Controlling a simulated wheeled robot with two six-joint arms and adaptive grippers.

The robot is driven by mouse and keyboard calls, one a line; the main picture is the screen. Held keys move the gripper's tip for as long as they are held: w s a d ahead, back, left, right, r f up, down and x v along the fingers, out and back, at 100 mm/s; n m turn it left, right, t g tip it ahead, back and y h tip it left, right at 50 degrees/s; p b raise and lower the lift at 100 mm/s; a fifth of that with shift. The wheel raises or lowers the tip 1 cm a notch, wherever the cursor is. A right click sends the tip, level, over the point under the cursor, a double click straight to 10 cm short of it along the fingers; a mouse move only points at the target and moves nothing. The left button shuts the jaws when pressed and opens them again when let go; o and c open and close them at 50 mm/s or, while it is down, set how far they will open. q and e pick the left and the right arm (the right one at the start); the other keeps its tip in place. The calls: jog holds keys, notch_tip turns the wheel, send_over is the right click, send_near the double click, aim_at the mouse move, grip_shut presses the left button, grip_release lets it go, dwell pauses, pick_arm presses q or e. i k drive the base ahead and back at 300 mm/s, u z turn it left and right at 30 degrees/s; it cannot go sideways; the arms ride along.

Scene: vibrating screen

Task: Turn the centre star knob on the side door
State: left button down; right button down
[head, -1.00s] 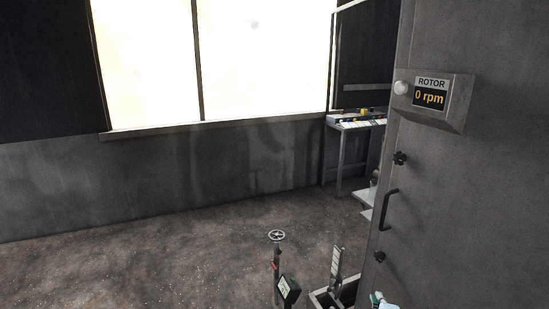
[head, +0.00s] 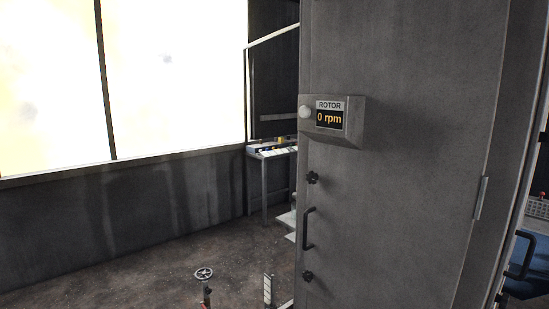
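The side door (head: 410,200) is a tall grey metal panel in the right half of the head view. Two dark star knobs show along its left edge. The upper star knob (head: 312,178) sits just above the black bar handle (head: 307,228). The lower star knob (head: 307,276) sits just below the handle. I cannot tell from this view which of them is the centre one. Neither of my grippers shows in this view.
A rotor display (head: 332,118) reading 0 rpm juts from the door above the knobs. A handwheel on a post (head: 204,273) stands at the lower left. A side table (head: 272,150) stands behind. Floor (head: 110,275) at left is open.

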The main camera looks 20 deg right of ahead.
aim_at(311, 177)
jog(key=z, duration=0.9)
jog(key=i, duration=0.95)
jog(key=z, duration=0.75)
